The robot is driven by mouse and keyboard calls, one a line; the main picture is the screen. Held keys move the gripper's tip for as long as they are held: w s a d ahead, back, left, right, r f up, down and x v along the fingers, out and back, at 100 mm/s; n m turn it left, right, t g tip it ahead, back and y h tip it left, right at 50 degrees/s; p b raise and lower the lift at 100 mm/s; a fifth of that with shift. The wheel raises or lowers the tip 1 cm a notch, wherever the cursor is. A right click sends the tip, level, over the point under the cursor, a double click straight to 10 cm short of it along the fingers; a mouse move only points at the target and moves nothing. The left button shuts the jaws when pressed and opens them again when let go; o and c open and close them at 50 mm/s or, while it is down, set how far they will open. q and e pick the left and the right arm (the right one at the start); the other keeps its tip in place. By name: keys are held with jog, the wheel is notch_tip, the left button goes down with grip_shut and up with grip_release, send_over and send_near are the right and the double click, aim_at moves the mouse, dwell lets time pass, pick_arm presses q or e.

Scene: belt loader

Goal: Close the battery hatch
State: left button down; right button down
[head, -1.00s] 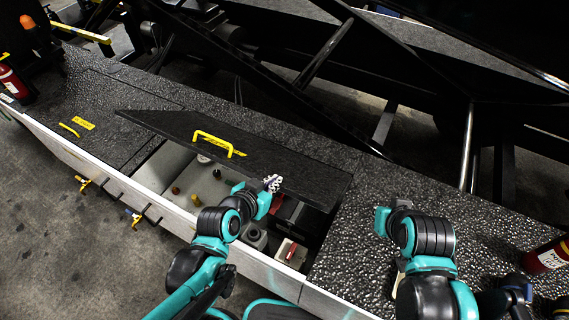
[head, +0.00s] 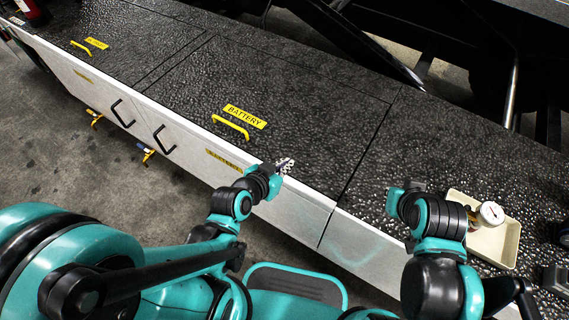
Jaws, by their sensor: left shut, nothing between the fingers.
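The battery hatch (head: 280,100) is a black textured lid with a yellow handle (head: 230,125) and a yellow BATTERY label (head: 245,116). It lies down, level with the deck around it, and the compartment under it is hidden. My left gripper (head: 285,165) is shut and empty at the hatch's front edge, right of the handle. Whether it touches the lid I cannot tell. My right arm is at the right over the deck; its fingers are not clearly visible.
A cream tray (head: 507,258) with a round gauge (head: 490,214) sits on the deck beside my right arm. Another hatch with a yellow handle (head: 81,48) is at the upper left. Black handles (head: 164,139) stick out from the white side panel (head: 300,215).

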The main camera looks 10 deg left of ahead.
pick_arm(q)
jog(key=shift+s+f+b, duration=0.1)
jog(key=shift+f+b, duration=0.3)
jog(key=shift+f, duration=0.5)
pick_arm(e)
jog(key=shift+s+a+f, duration=0.1)
jog(key=shift+s+f, duration=0.15)
jog(key=shift+f, duration=0.45)
pick_arm(q)
jog(key=shift+r, duration=0.2)
pick_arm(e)
jog(key=shift+r, duration=0.15)
